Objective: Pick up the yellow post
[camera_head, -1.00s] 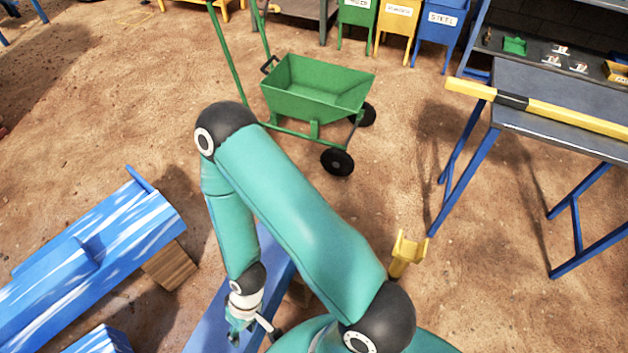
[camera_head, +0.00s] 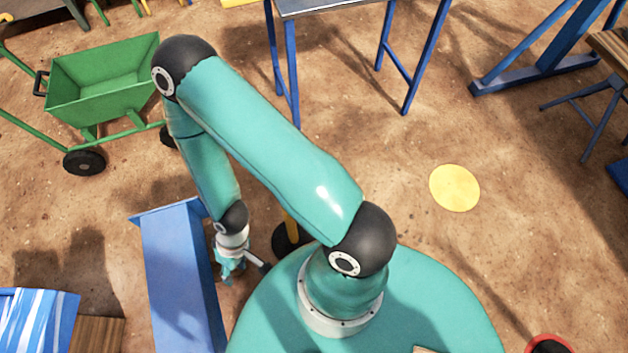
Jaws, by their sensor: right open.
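The yellow post (camera_head: 291,228) stands on a dark round base (camera_head: 287,243) on the ground, just beyond my round teal base. My right arm hides its upper part. My right gripper (camera_head: 246,272) hangs low to the left of the post, between it and a blue beam. Its fingers are spread apart, and nothing shows between them. My left gripper is not in view.
The blue beam (camera_head: 180,280) stands close to the gripper's left. A green cart (camera_head: 100,80) is at the upper left. A blue-legged table (camera_head: 330,5) is at the top. A flat yellow disc (camera_head: 454,187) lies on open sandy ground at right.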

